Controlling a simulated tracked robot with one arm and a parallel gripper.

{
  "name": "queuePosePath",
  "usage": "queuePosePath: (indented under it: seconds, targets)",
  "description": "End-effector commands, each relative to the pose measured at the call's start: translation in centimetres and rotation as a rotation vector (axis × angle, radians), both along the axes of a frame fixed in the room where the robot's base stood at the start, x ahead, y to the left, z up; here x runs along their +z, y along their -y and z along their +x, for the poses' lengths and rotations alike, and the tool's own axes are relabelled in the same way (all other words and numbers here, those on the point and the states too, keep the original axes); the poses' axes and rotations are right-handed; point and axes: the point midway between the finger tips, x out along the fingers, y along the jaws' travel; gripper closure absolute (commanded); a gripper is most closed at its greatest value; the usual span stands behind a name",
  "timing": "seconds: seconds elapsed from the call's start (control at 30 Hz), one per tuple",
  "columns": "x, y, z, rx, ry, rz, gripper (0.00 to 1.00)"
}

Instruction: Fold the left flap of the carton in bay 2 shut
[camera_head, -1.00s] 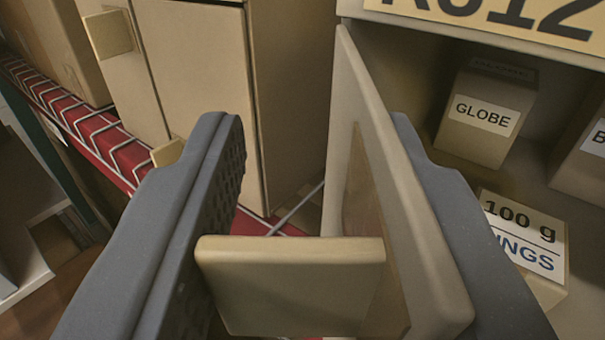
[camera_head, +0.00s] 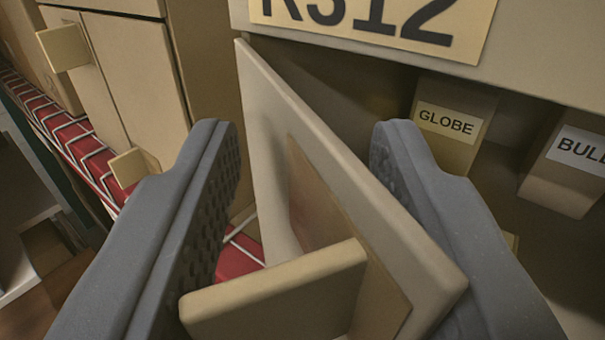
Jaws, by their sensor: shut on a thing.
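The left flap (camera_head: 330,165) of the carton (camera_head: 300,40) is a pale panel with a brown inset and a block-like tab (camera_head: 275,295). It stands partly open, slanting from the opening's left side toward me and right. My gripper (camera_head: 305,150) has one finger on each side of the flap and tab and is shut on them. Their exact contact points are hard to see. A sign reading "R312" (camera_head: 375,20) is on the carton's upper front, partly cut off. The bay number is not in view.
Inside the opening are a box labelled GLOBE (camera_head: 455,115) and one labelled BUL, cut off (camera_head: 575,165). At left, tall cartons with tabs (camera_head: 125,75) stand on a red shelf with white wire (camera_head: 75,140).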

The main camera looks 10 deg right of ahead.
Motion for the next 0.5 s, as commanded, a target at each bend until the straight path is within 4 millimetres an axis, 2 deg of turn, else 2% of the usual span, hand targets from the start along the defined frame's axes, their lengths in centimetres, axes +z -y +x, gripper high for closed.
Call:
queuePosePath:
  seconds: [0.03,0.5]
  targets:
    - [0.57,0.37,0.00,-0.002,0.004,0.000,1.00]
    - [-0.08,0.24,0.08,0.001,-0.001,0.000,1.00]
